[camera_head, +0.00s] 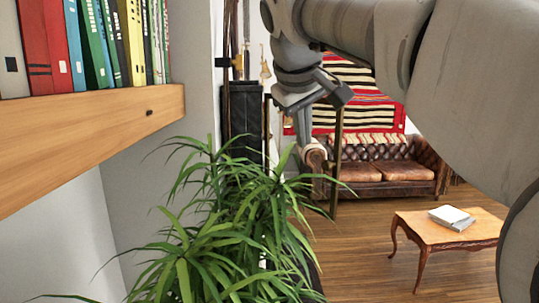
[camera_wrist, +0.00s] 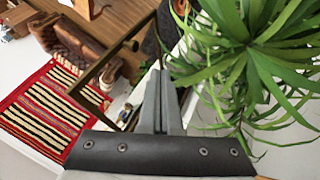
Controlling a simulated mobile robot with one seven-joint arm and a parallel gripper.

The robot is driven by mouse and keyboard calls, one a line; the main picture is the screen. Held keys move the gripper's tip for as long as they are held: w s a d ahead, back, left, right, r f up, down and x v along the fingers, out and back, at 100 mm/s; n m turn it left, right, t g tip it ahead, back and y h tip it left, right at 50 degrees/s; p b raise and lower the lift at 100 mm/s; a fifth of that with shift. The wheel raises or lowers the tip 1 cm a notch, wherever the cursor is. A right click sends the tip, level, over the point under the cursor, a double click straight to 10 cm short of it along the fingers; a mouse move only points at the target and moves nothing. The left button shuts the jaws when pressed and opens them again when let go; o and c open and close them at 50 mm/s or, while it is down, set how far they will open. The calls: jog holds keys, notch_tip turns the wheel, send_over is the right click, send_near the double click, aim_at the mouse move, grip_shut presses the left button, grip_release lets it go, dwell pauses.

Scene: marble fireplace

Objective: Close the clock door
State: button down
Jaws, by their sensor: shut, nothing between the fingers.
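The clock (camera_head: 245,115) is a tall dark case with brass parts, standing behind the plant in the head view. A thin brass frame, which looks like the clock door (camera_head: 336,160), stands open to the right of the case. The same frame shows in the wrist view (camera_wrist: 92,68), tilted, to the left of my fingers. My gripper (camera_wrist: 159,75) is shut with nothing between its fingers. In the head view it is near the top of the door frame, its fingertips hard to make out. I cannot tell whether it touches the frame.
A leafy green plant (camera_head: 225,225) fills the lower middle, close to my fingers in the wrist view (camera_wrist: 255,50). A wooden shelf (camera_head: 90,130) with books is at left. A leather sofa (camera_head: 385,172) and a small table (camera_head: 440,229) stand farther off. Open floor lies between.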

jog(key=w+d+f, duration=0.5)
jog(key=w+f, duration=0.2)
jog(key=w, duration=0.1)
jog(key=shift+f+p, duration=0.35)
jog(key=shift+f, duration=0.05)
jog(key=shift+d, duration=0.1)
